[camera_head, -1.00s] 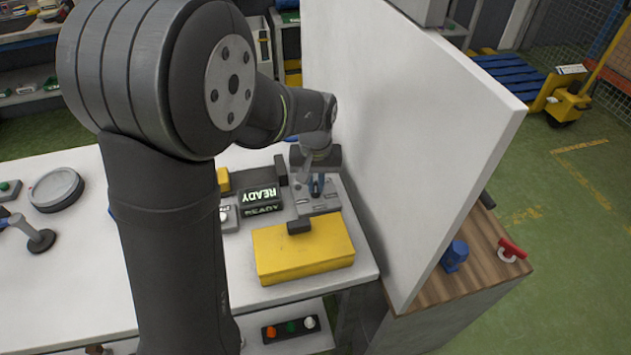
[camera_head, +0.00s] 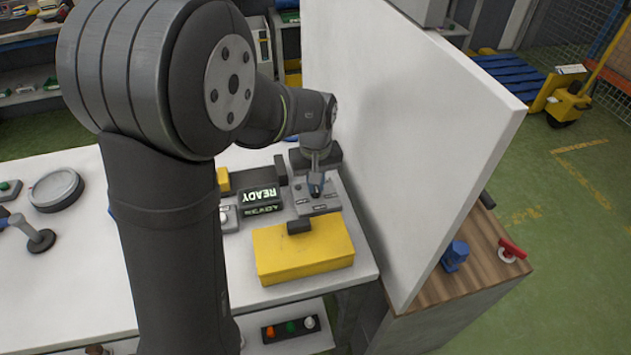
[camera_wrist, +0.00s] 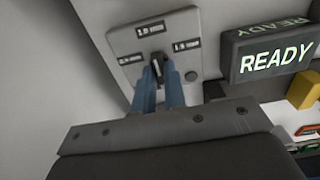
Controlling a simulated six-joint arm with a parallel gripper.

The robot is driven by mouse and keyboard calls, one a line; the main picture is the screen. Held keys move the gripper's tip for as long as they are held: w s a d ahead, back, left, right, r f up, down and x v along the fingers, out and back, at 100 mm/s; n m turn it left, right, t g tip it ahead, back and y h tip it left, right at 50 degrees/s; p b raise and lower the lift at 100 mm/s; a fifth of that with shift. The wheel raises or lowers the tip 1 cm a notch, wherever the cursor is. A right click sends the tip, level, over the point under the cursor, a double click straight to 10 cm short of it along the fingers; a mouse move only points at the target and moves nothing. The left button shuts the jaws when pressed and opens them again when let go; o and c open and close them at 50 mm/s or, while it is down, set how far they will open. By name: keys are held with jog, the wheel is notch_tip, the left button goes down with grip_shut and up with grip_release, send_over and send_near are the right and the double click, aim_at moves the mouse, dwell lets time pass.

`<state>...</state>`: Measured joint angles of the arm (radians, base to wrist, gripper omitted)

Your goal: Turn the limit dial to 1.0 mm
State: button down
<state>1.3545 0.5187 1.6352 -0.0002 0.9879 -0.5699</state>
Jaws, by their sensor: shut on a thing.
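The limit dial's grey plate (camera_wrist: 188,22) carries three small labels, at the top, left and right, too small to read surely. The dial knob (camera_wrist: 157,60) is a dark bar at the middle of the plate, roughly upright in the wrist view. My gripper (camera_wrist: 158,74) is shut on the knob, with one blue finger on each side. In the head view my gripper (camera_head: 316,190) is over the dial plate (camera_head: 322,209) beside the white wall panel. The fingers hide part of the knob, so its exact pointing is unclear.
A display (camera_head: 260,198) reading READY stands left of the dial. A yellow block (camera_head: 303,255) lies in front, and a tall white panel (camera_head: 400,130) stands close on the right. A round grey dish (camera_head: 56,189) is far left on the bench.

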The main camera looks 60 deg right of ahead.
aim_at(316, 186)
jog(key=c, duration=1.5)
grip_release()
notch_tip(316, 186, up, 18)
jog(key=shift+f, duration=0.25)
jog(key=shift+f, duration=0.15)
notch_tip(316, 186, down, 17)
jog(key=shift+f, duration=0.1)
